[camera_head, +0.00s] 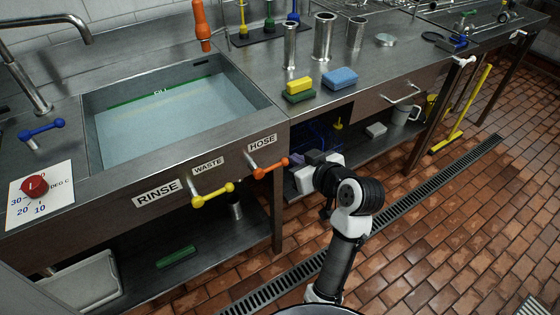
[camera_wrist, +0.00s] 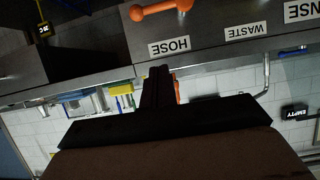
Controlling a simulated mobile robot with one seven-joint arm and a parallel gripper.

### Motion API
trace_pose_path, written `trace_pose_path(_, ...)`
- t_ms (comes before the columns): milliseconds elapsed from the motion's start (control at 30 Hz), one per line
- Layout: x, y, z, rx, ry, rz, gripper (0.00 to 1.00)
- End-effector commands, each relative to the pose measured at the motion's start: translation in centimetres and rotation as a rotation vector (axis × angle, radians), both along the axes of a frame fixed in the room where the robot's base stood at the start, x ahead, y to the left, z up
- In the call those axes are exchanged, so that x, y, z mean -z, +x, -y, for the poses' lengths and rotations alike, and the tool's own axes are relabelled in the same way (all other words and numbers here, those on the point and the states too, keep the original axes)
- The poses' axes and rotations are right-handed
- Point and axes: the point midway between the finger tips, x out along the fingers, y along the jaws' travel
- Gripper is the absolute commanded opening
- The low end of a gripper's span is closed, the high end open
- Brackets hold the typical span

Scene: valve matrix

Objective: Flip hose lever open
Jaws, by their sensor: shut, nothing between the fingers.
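The hose lever (camera_head: 270,168) is an orange handle with rounded ends on the counter's front panel, below the HOSE label (camera_head: 262,142). It lies near sideways, its free end slanting slightly up to the right. In the wrist view, which is upside down, the orange lever (camera_wrist: 161,9) shows at the top edge, beyond the HOSE label (camera_wrist: 170,47). My gripper (camera_head: 300,158) is just right of the lever's free end; whether they touch cannot be told. In the wrist view its dark fingers (camera_wrist: 158,74) are together and hold nothing.
A yellow lever (camera_head: 213,195) under the WASTE label is left of the hose lever. A blue lever (camera_head: 42,129) and a red knob (camera_head: 34,186) are further left. A filled sink (camera_head: 175,110) is above. A counter leg (camera_head: 277,220) stands below; brick floor is open at right.

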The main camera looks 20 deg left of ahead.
Motion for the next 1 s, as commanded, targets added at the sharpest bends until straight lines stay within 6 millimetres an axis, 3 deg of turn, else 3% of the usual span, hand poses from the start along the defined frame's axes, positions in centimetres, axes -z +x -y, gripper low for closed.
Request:
trace_pose_path(467,0.5,0.3,-0.5,-0.005,-0.004,-0.008,0.0)
trace_pose_path(900,4.0,5.1,-6.7,-0.006,-0.003,-0.01,0.0)
trace_pose_path(1000,5.5,5.3,-6.9,-0.002,-0.005,-0.012,0.0)
